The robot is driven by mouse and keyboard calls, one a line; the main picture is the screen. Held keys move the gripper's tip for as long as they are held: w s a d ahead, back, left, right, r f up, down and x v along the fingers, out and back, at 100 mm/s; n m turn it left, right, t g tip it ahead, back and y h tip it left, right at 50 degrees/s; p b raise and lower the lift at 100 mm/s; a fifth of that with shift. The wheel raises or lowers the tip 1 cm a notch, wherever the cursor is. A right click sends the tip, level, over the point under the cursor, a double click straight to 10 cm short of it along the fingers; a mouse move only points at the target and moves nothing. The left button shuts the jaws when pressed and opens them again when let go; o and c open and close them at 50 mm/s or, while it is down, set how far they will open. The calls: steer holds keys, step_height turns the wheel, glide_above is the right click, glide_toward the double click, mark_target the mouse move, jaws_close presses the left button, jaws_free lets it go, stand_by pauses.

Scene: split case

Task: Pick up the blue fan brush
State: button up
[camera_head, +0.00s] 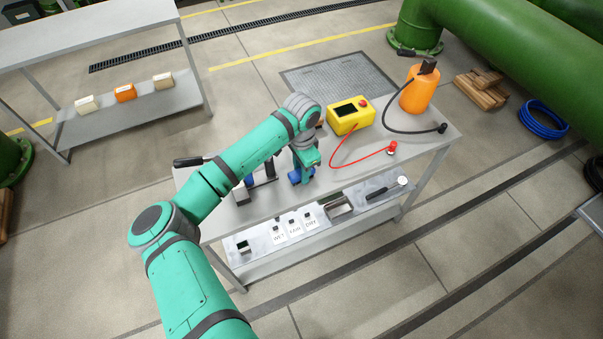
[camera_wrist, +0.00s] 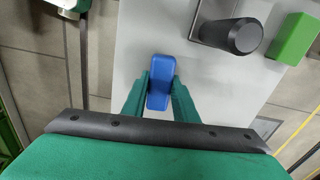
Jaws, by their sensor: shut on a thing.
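A blue piece with rounded edges (camera_wrist: 160,80), taken to be the blue fan brush, stands between my two fingers in the wrist view. My gripper (camera_wrist: 159,98) is shut on it, with one green finger against each side. Only its smooth blue top shows there, and any bristles are hidden. In the head view, my gripper (camera_head: 303,172) is over the grey workbench (camera_head: 335,175), and the blue piece (camera_head: 294,177) shows beside the fingers. I cannot tell whether it touches the bench top.
A black knob-like handle (camera_wrist: 245,36) and a green block (camera_wrist: 293,38) are at the wrist view's upper right. A yellow box (camera_head: 350,117) with a red cable and an orange bottle (camera_head: 418,95) stand on the bench. Labelled cards (camera_head: 295,229) are on the lower shelf.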

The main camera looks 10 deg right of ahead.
steer(key=shift+r, duration=0.1)
steer(key=shift+w+r, duration=0.1)
steer(key=shift+r, duration=0.5)
steer(key=s+a+r, duration=0.7)
steer(key=s+r, duration=0.4)
steer(key=s, duration=0.1)
steer(key=shift+s+r, duration=0.3)
steer(key=shift+r, duration=0.05)
steer(key=o, duration=0.3)
steer(key=shift+w+d, duration=0.1)
steer(key=shift+c, duration=1)
steer(key=shift+w, duration=0.1)
